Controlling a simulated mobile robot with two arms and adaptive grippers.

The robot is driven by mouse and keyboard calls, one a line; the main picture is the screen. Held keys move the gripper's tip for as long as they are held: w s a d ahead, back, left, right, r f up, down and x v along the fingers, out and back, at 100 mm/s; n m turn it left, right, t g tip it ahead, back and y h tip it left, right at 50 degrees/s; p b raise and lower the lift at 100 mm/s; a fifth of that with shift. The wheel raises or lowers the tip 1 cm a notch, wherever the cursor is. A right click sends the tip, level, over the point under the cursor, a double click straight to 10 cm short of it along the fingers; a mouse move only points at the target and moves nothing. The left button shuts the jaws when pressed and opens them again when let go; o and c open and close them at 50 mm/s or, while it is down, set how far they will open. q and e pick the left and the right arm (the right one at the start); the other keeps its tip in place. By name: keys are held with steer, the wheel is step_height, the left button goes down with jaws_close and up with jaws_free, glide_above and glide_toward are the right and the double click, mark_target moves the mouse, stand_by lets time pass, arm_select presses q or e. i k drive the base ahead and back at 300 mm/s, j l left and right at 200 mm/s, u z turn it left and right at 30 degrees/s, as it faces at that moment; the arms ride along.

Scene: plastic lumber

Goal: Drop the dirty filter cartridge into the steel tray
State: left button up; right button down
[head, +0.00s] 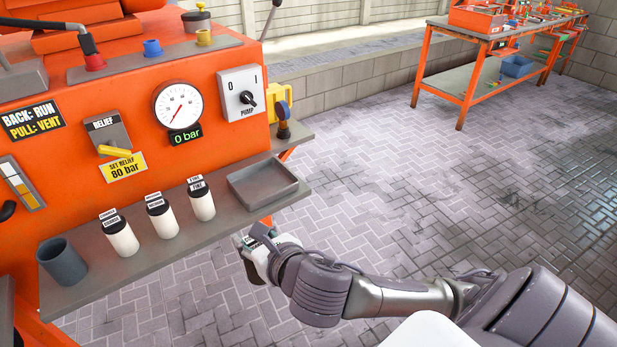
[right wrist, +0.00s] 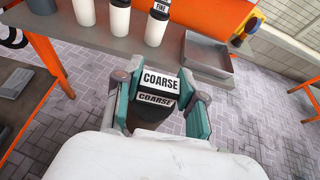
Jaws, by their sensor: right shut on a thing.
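My right gripper (head: 259,240) is shut on a dark-capped filter cartridge (right wrist: 157,99) marked COARSE. The cartridge sits between the teal fingers in the right wrist view (right wrist: 160,90); its lower body is mostly hidden. The shallow grey steel tray (head: 240,187) lies empty at the right end of the shelf. It also shows in the right wrist view (right wrist: 207,66), beyond and right of the held cartridge. The gripper is in front of the shelf edge, apart from the tray. My left gripper is not in view.
On the grey shelf (head: 150,262) stand several items: three white black-capped cartridges (head: 162,218) and a dark grey cup (head: 62,262). Above is the orange machine (head: 135,115) with a gauge (head: 178,106) and a yellow-handled lever (head: 114,150). An orange bench (head: 470,85) stands far off. The paved floor right of the shelf is clear.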

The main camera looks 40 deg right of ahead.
mark_target(271, 177)
steer(key=z, duration=0.85)
